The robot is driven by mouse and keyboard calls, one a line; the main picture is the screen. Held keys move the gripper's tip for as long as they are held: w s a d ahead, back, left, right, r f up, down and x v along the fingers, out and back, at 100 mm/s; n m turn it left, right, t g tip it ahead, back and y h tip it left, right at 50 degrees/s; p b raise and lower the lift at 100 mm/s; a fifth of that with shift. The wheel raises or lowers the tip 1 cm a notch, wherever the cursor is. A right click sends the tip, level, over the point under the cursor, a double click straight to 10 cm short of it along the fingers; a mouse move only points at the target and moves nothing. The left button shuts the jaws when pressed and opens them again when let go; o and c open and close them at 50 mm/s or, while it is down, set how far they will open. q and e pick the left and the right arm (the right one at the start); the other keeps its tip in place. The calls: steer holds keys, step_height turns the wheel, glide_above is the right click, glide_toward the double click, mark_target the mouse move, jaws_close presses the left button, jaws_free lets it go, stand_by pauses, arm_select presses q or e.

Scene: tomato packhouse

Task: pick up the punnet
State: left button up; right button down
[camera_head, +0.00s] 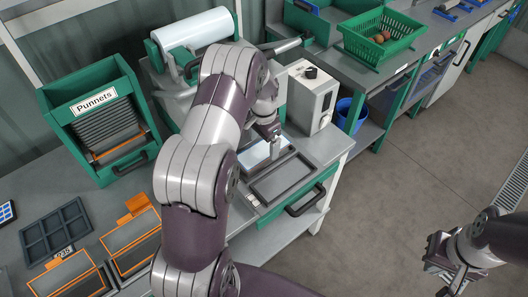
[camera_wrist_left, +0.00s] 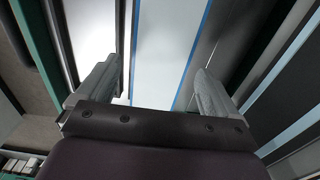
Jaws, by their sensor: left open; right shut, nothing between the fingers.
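A stack of dark punnets (camera_head: 108,128) sits in the green dispenser (camera_head: 72,117) labelled "Punnets" at the left. A dark, shallow, tray-like shape (camera_head: 286,179) lies on the bench in front of the grey machine; I cannot tell whether it is a punnet. My left gripper (camera_head: 272,138) is over a pale plate (camera_head: 254,157) just behind that shape. In the left wrist view, its fingers (camera_wrist_left: 158,82) are apart, with a pale, blue-edged surface (camera_wrist_left: 168,45) beyond them and nothing held. My right gripper (camera_head: 440,265) is shut and empty over the floor at lower right.
A white boxy machine (camera_head: 312,98) stands right of my left gripper, and a film roll (camera_head: 193,30) behind my arm. Orange-edged trays (camera_head: 130,243) and a dark compartment tray (camera_head: 55,232) lie at lower left. A green basket (camera_head: 380,38) is at the back.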

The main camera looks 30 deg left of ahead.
mark_target(263, 150)
arm_select(q)
step_height(263, 150, down, 2)
steer(key=shift+s+f, duration=0.1)
steer(key=shift+f, duration=0.4)
steer(key=shift+r, duration=0.1)
steer(key=c, duration=0.9)
